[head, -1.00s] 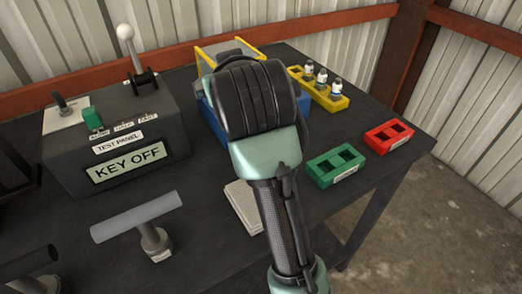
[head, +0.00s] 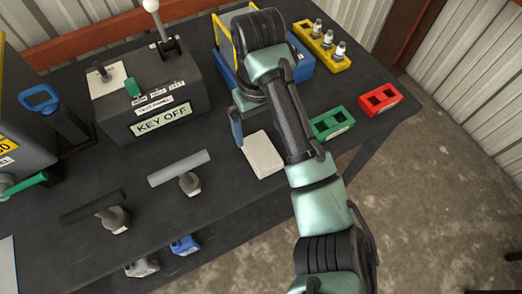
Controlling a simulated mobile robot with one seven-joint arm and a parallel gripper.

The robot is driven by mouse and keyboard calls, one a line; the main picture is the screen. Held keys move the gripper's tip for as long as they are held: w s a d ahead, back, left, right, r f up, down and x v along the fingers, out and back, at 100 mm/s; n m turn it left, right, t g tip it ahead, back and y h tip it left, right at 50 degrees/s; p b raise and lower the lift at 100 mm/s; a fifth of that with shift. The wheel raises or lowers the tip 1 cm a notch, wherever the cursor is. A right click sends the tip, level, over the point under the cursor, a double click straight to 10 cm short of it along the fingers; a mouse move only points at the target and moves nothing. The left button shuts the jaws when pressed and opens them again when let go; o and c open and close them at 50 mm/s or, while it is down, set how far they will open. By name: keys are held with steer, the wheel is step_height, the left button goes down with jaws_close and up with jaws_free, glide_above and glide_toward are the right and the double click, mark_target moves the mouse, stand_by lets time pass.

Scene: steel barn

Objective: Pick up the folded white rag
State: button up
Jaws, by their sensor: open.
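The folded white rag (head: 263,155) lies flat on the dark bench top, just left of my forearm and in front of the blue toolbox. It looks like a pale rectangular pad, and most of its top is visible. My gripper (head: 239,128) is partly in view at the rag's far left corner, with one finger pointing down beside it. The rest of the gripper is hidden behind my arm. The jaws are open, with nothing seen between them. I cannot tell whether the finger touches the bench or the rag.
A test panel reading KEY OFF (head: 160,122) stands left of the rag. A blue toolbox with a yellow handle (head: 228,70) is behind. Green (head: 334,122), red (head: 380,99) and yellow (head: 322,48) holders sit right. Two T-handled tools, one grey (head: 180,168), stand front left.

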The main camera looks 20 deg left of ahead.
mark_target(261, 150)
steer(key=f, duration=0.9)
steer(key=shift+w+d+f+p, duration=0.15)
steer(key=shift+d+f+p, duration=0.05)
steer(key=shift+f+p, duration=0.15)
steer(key=shift+r, duration=0.1)
steer(key=c, duration=1.1)
